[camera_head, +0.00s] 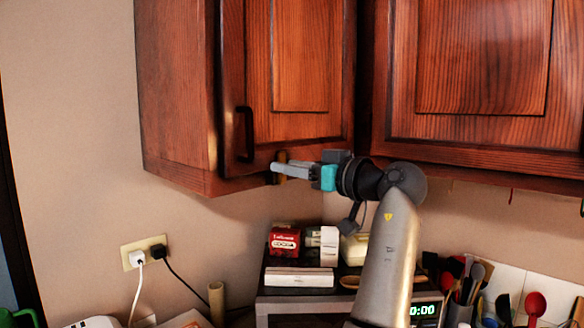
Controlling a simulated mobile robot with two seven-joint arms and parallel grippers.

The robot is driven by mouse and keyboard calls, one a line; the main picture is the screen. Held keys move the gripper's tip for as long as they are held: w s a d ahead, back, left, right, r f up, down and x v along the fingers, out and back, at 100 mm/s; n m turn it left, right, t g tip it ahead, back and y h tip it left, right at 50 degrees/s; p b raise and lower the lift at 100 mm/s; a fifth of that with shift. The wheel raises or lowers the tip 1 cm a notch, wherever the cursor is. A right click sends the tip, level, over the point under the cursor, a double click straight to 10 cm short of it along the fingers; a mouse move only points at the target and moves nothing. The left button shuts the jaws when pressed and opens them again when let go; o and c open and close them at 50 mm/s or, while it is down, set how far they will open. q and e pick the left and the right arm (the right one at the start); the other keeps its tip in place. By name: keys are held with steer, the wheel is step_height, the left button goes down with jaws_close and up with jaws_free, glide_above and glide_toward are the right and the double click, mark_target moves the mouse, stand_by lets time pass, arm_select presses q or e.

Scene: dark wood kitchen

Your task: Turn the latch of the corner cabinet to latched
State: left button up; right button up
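The corner cabinet (180,80) hangs on the wall at the upper left, with its wood door (300,125) closed or nearly so. A dark vertical handle (244,135) is on the door's left side. A small brown and dark latch piece (281,156) sits at the door's lower edge, partly covered by my gripper. The latch's turn angle is hidden.
Another wood cabinet (480,60) is close on the right. Below are a dark shelf with a red box (284,240) and a white box (299,278), and utensils with a red spoon (535,303). A wall outlet (143,252) has two plugs. The wall left of the cabinet is clear.

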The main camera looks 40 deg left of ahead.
arm_select(q)
steer(key=shift+o, duration=0.3)
steer(key=s+d+b, duration=0.1)
steer(key=d+b, duration=0.3)
steer(key=d, duration=1.1)
steer(key=shift+s, duration=0.2)
